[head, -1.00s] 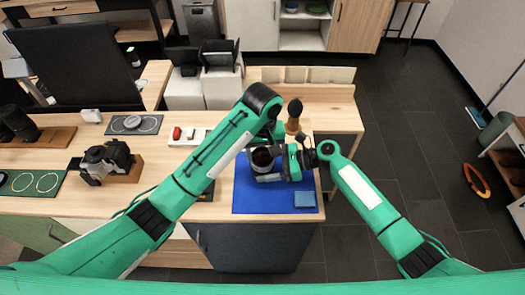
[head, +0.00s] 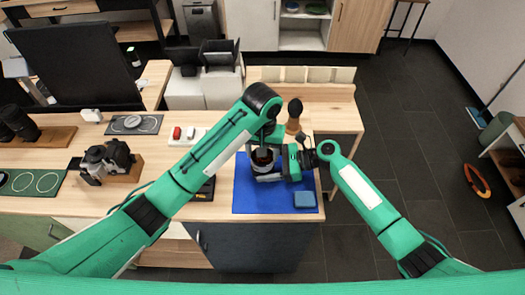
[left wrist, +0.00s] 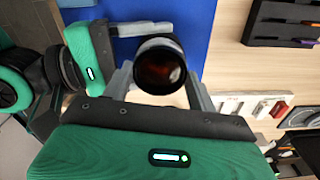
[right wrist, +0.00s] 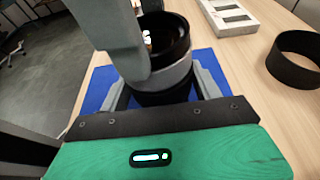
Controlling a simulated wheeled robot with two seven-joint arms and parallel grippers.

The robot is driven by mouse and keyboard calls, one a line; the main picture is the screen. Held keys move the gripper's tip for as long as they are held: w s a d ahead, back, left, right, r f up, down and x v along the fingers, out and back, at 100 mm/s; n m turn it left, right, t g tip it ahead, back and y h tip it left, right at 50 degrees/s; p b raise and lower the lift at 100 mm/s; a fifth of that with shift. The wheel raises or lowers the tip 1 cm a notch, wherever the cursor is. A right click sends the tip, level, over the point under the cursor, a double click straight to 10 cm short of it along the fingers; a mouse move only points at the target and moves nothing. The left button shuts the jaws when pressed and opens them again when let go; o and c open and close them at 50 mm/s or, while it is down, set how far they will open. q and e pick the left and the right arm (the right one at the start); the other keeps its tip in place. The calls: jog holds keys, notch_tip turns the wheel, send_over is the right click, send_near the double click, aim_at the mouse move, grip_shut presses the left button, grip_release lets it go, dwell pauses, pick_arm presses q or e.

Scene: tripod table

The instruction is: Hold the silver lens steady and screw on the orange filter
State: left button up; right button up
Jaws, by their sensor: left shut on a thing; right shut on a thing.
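The lens (right wrist: 172,76) stands upright, dark with a silver-grey band, above the blue mat. My right gripper (right wrist: 163,84) is shut around its body from the side. In the left wrist view, the orange filter (left wrist: 160,70) appears as a dark, reddish-orange glossy disc in a black rim at the lens's top end. My left gripper (left wrist: 160,80) comes from above, its fingers on either side of this rim, shut on it. In the head view, the lens top (head: 262,160) shows between both hands. The joint between filter and lens is too small to judge.
A blue mat (head: 246,200) with a blue block (head: 305,200) lies under the hands. A wooden-handled brush (head: 294,112) stands behind. A white tray with a red piece (head: 180,134) and a camera (head: 108,160) are left. A black ring (right wrist: 296,60) stands nearby.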

pick_arm(q)
jog(key=shift+f+m, duration=0.15)
jog(key=shift+m, duration=0.95)
pick_arm(e)
jog(key=shift+s+f, duration=0.1)
pick_arm(q)
jog(key=shift+a+m, duration=0.1)
jog(key=shift+m, duration=1.4)
jog(key=m, duration=0.2)
jog(key=shift+m, duration=0.3)
jog(key=o, duration=1.2)
jog(key=shift+o, duration=0.5)
